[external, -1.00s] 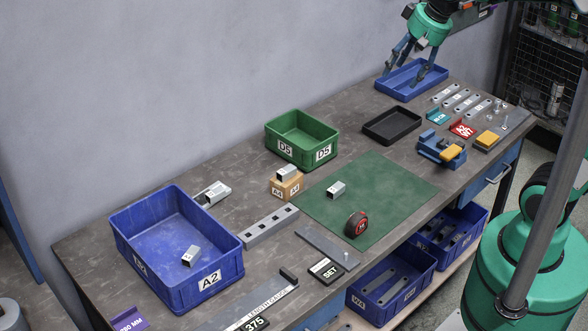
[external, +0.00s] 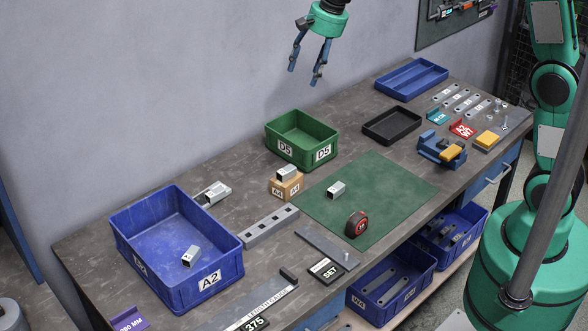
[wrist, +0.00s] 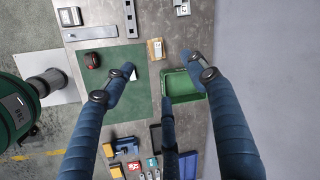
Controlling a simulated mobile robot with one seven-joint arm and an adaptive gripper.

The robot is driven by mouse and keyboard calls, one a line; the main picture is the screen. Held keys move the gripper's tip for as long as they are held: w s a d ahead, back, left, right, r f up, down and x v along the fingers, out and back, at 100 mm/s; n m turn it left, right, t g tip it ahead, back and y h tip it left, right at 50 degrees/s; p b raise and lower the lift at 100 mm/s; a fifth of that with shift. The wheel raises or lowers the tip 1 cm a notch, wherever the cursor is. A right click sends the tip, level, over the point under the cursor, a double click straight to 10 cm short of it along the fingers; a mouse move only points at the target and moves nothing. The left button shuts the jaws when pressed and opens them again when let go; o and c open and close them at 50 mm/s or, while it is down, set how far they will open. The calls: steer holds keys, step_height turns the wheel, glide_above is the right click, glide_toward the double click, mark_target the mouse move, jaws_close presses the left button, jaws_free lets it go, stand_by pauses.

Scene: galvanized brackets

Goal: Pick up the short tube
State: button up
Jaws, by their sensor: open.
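Several short grey square tubes are in the external view, and I cannot tell by length which is meant. One tube (external: 336,190) lies on the green mat (external: 395,195). Another tube (external: 287,172) rests on top of a small cardboard box (external: 287,187). A third tube (external: 190,256) lies inside the blue A2 bin (external: 209,284). A further grey piece (external: 213,193) sits on the table behind that bin. My gripper (external: 303,77) is open and empty, high above the green D5 bin (external: 301,139). In the wrist view a finger partly covers the mat tube (wrist: 132,74).
A red and black tape measure (external: 356,224) is on the mat. A slotted grey bar (external: 264,228) lies left of it. A black tray (external: 392,126), a blue tray (external: 411,80) and a blue vise (external: 440,149) stand toward the far right end.

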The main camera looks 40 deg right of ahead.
steer(key=w+a+f+m+p, duration=0.1)
steer(key=w+a+f+m, duration=0.1)
steer(key=w+a+f, duration=0.3)
steer(key=w+a+f+m+g+p, duration=0.1)
steer(key=w+a+f, duration=0.5)
steer(key=f, duration=0.7)
steer(key=w+a+f+m+g+y+p, duration=0.1)
steer(key=w+a+f+m, duration=0.3)
steer(key=f, duration=0.5)
steer(key=w+a+p, duration=0.1)
steer(key=w+a, duration=0.1)
steer(key=shift+w+a+f+m, duration=0.25)
steer(key=shift+w+m, duration=0.05)
steer(key=shift+m, duration=0.1)
steer(key=shift+f, duration=0.15)
glide_above(217, 192)
steer(key=d, duration=0.2)
steer(key=shift+w+a+f+p, duration=0.1)
steer(key=shift+f+p, duration=0.25)
steer(key=shift+f, duration=3.6)
steer(key=shift+f, duration=0.15)
steer(key=shift+x, duration=2.5)
steer(key=shift+s, duration=0.25)
steer(key=c, duration=1.4)
